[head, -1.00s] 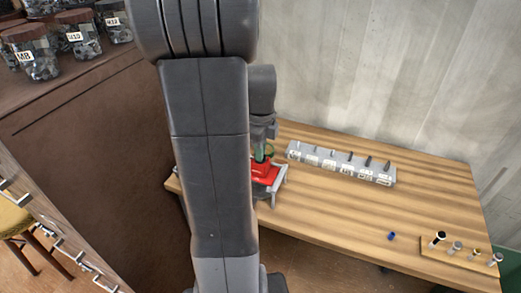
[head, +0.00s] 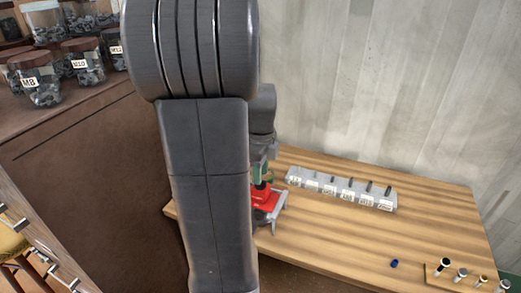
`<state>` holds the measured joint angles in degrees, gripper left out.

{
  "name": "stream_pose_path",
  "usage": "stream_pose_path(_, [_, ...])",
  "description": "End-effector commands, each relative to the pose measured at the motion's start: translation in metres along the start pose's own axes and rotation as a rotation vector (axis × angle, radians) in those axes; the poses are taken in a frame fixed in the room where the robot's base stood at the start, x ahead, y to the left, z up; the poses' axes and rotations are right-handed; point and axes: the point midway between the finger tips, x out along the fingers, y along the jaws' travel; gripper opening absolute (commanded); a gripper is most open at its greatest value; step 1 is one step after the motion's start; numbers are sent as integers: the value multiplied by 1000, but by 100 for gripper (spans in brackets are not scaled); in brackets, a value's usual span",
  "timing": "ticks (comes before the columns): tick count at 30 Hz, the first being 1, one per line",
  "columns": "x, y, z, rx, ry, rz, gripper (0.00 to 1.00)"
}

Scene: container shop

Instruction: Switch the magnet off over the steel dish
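My gripper (head: 262,172) is at the left end of the wooden table, partly hidden behind my own arm. Its fingers are too small and covered to tell whether they are open or shut. A green ring-like part (head: 266,178) shows just below it, over a red block-shaped thing (head: 264,197). A grey metal piece (head: 274,213) with legs stands under and beside the red thing. I cannot tell which of these is the magnet. I cannot make out a steel dish; my arm hides much of that area.
A grey labelled rack (head: 341,190) with several upright pieces stands at the back of the table (head: 330,240). A small blue item (head: 394,263) lies near the front right. Labelled jars (head: 84,62) stand upper left.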

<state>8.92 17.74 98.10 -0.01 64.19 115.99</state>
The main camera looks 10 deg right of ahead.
Motion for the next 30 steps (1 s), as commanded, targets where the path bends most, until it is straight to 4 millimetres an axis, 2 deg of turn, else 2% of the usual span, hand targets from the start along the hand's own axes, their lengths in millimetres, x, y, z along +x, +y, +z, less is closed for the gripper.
stream_pose_path(9, [-73, -1, 0, 0, -3, -6, 31])
stream_pose_path(15, [-105, -1, 0, 0, -2, -4, 31])
stream_pose_path(21, [-117, 0, 0, 0, -1, -2, 31])
stream_pose_path(30, [-117, 0, 0, 0, 0, -1, 31])
